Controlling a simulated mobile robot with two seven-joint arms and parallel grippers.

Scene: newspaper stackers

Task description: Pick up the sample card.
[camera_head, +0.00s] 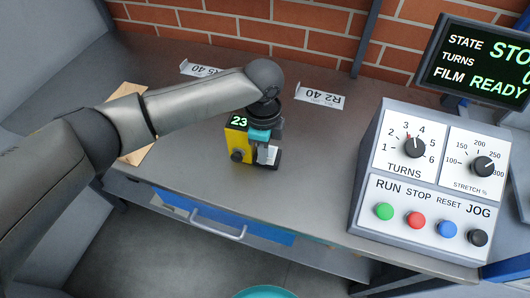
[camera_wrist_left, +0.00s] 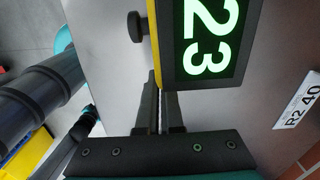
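A small white card (camera_head: 268,155) with faint print, which may be the sample card, stands at the right side of a yellow and black device (camera_head: 238,143) on the grey bench. The device has a green "23" display, which fills the top of the left wrist view (camera_wrist_left: 205,35). My left gripper (camera_head: 266,158) is down at the card, close beside the device. In the left wrist view its two dark fingers (camera_wrist_left: 162,100) are close together with a narrow gap. I cannot tell whether the card is between them. My right gripper is not in view.
A white label reading "R2 40" (camera_head: 320,98) and another label (camera_head: 199,69) lie towards the brick wall. A tan board (camera_head: 130,95) lies at the left. A control box (camera_head: 425,180) with knobs and buttons stands at the right below a screen (camera_head: 485,60). The bench front is clear.

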